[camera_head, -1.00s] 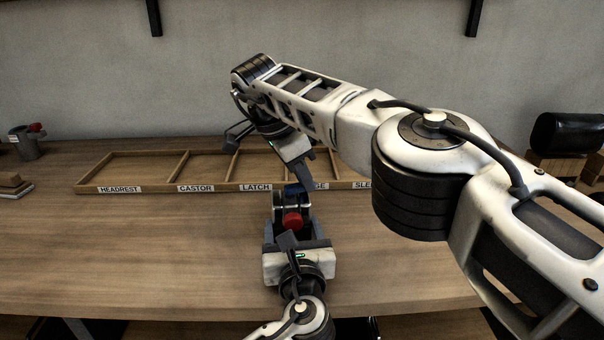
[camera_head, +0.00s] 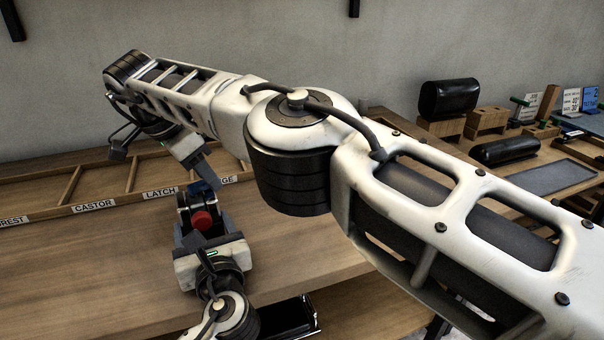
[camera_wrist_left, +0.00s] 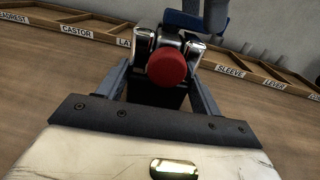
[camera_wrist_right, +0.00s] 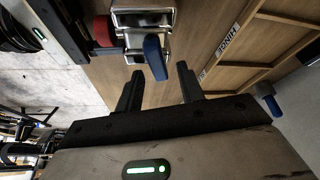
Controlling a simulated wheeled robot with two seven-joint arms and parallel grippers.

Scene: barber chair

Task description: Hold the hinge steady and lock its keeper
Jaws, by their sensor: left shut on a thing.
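The hinge is a silver metal piece (camera_wrist_right: 143,18) with a red knob (camera_head: 202,220) and a blue lever (camera_wrist_right: 155,57), which I take to be the keeper. My left gripper (camera_wrist_left: 165,80) is shut on the hinge, one finger on each side, with the red knob facing its wrist camera. It holds the hinge at the tray's near side; I cannot tell whether the hinge touches the table. My right gripper (camera_wrist_right: 160,72) is open and empty. Its fingertips are close to the blue lever's free end, apparently not touching it. In the head view my right arm hides part of the tray.
A wooden tray (camera_head: 122,200) with labelled compartments, including CASTOR, LATCH and HINGE, lies behind the hinge. At the right are black cushions (camera_head: 448,98) on wooden blocks (camera_head: 487,121), and a flat dark panel (camera_head: 545,178). The tabletop left of my left gripper is clear.

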